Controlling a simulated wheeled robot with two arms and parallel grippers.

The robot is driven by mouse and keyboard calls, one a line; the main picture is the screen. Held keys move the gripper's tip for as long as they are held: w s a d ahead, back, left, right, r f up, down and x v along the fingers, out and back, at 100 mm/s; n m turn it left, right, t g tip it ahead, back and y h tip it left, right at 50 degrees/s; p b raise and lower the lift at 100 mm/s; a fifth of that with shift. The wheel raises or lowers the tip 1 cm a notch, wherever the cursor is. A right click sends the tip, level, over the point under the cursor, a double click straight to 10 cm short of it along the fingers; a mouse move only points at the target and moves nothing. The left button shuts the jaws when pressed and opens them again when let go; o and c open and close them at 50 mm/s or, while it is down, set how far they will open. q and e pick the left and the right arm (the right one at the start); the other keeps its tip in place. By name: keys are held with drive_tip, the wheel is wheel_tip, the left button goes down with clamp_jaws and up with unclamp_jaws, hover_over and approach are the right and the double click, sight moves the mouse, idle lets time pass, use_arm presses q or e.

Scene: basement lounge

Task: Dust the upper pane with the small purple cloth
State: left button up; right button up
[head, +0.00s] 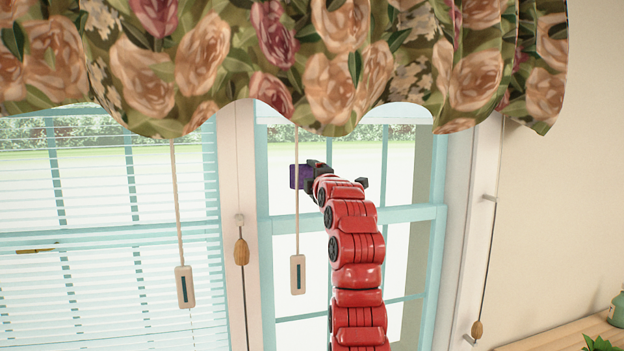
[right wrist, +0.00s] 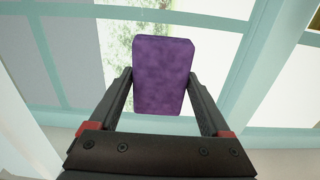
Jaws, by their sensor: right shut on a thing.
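The small purple cloth (right wrist: 163,76) is a purple block-like pad held between the two fingers of my right gripper (right wrist: 163,90). In the head view the purple cloth (head: 300,177) shows at the end of my red right arm, partly behind a hanging cord. My right gripper (head: 313,175) is shut on it. The upper pane (head: 342,165) of the right window lies behind the cloth, above the teal middle rail (head: 400,214). I cannot tell whether the cloth touches the glass. My left gripper is not in view.
A floral valance (head: 330,60) hangs over the window top. Cords with a pale tag (head: 297,274), another tag (head: 184,287) and a wooden knob (head: 241,251) hang in front. Blinds (head: 100,200) cover the left window. A wooden surface (head: 560,332) with a plant stands at lower right.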

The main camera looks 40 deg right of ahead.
drive_tip(key=shift+p+x, duration=0.6)
drive_tip(key=shift+x, duration=0.35)
idle(0.3)
drive_tip(key=shift+d, duration=0.1)
drive_tip(key=shift+s+d, duration=0.5)
drive_tip(key=shift+d, duration=0.25)
drive_tip(key=shift+s+d, duration=0.5)
drive_tip(key=shift+d, duration=0.5)
drive_tip(key=shift+w+a+r+b, duration=0.1)
drive_tip(key=shift+w+a, duration=0.25)
drive_tip(key=shift+a, duration=0.25)
drive_tip(key=shift+w+a+f+b, duration=0.15)
drive_tip(key=shift+w+a, duration=0.2)
drive_tip(key=shift+a, duration=0.3)
drive_tip(key=shift+w+a+r+b, duration=0.15)
drive_tip(key=shift+w+a, duration=0.2)
drive_tip(key=shift+a, duration=0.25)
